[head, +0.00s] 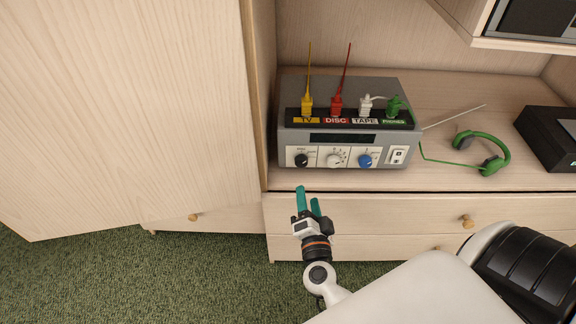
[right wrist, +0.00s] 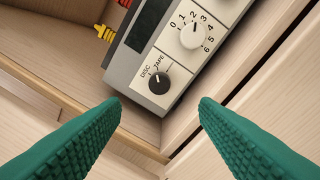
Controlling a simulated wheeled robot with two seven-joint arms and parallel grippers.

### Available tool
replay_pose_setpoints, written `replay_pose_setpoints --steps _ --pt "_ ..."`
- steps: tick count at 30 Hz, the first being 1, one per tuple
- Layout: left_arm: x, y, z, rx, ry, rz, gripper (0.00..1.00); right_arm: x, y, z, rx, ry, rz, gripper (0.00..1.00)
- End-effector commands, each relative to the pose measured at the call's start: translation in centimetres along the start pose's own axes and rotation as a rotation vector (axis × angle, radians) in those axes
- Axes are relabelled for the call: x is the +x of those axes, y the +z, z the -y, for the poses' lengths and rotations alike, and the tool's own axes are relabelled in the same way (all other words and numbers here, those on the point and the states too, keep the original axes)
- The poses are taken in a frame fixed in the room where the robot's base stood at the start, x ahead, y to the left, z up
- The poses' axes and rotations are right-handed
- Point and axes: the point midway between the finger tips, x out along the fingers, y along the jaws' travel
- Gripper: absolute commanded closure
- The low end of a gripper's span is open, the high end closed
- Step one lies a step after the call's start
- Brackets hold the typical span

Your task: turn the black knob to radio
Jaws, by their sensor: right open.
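The black knob (head: 301,160) is at the left end of the front panel of a grey audio unit (head: 408,90) on the cabinet shelf. In the right wrist view the black knob (right wrist: 159,83) has DISC and TAPE labels by it; its pale pointer mark faces roughly toward these, but I cannot tell exactly which position. No radio label is readable. My right gripper (head: 308,194) is open and empty, in front of and below the knob. In the wrist view its green fingers (right wrist: 160,102) are spread to either side of the knob, apart from it. My left gripper is out of view.
A white numbered knob (head: 335,160) and a blue knob (head: 366,160) sit right of the black one. Coloured plugs (head: 337,104) stand on the unit. Green headphones (head: 492,155) and a black box (head: 550,138) lie to the right. A cabinet door (head: 130,110) stands at left.

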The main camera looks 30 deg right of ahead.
Motion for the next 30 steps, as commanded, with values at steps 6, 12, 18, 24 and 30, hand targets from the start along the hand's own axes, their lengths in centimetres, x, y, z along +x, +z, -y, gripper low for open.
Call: replay_pose_setpoints --steps 6,12,18,24,30 --pt "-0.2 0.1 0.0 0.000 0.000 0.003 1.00 4.1 0.0 -0.2 -0.001 0.005 0.001 0.45" --pt "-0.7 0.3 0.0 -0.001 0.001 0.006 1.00 8.0 -0.1 -0.2 -0.002 0.004 -0.001 0.45" --pt "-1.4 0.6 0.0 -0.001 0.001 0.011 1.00 10.4 -0.1 -0.1 -0.003 0.003 -0.002 0.45" --pt "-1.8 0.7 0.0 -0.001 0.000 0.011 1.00 11.1 -0.1 -0.1 -0.004 0.002 -0.003 0.45" --pt "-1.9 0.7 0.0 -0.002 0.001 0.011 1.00 11.1 -0.1 -0.1 -0.004 0.002 -0.004 0.45"
